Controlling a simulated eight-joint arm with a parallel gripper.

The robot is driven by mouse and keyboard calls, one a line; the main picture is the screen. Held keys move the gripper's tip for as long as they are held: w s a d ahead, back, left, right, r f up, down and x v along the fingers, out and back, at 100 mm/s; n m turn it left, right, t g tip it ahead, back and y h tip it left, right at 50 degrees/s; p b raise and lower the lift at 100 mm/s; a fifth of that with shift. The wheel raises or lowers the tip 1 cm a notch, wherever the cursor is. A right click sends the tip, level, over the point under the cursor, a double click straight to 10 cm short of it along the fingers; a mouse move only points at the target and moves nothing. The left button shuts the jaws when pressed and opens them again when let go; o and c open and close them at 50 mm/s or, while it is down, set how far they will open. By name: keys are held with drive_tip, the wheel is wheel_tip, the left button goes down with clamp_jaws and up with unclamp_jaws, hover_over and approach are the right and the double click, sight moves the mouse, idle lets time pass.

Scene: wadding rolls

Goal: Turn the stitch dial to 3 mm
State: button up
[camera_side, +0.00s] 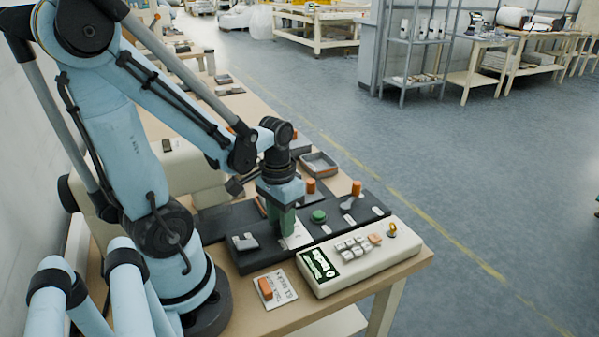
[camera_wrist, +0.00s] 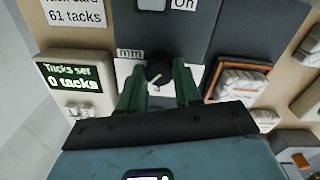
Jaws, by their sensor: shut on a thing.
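The stitch dial is a small dark round knob (camera_wrist: 158,74) with a light pointer mark, set on a white plate (camera_wrist: 130,70) lettered "mm". My gripper (camera_wrist: 158,86) has its two green fingers shut on the knob, one on each side. The scale numbers are too hidden or small for me to read the setting. In the side view my gripper (camera_side: 283,228) points down at the white dial plate (camera_side: 298,238) on the dark control panel (camera_side: 245,262); the knob itself is hidden there behind the fingers.
A cream keypad box (camera_side: 375,257) with a green display (camera_wrist: 75,75) reading "Tacks set 0 tacks" stands beside the panel. A card (camera_side: 285,290) reading "61 tacks" lies near. A green button (camera_side: 319,216), a grey switch (camera_side: 245,241) and an orange-topped lever (camera_side: 356,188) are close to the dial.

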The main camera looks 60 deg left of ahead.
drive_tip(key=shift+m, duration=0.5)
drive_tip(key=o, duration=1)
drive_tip(key=shift+o, duration=0.2)
drive_tip(key=shift+r, duration=0.1)
wheel_tip(320, 180, up, 12)
drive_tip(key=shift+a, duration=0.15)
idle(0.4)
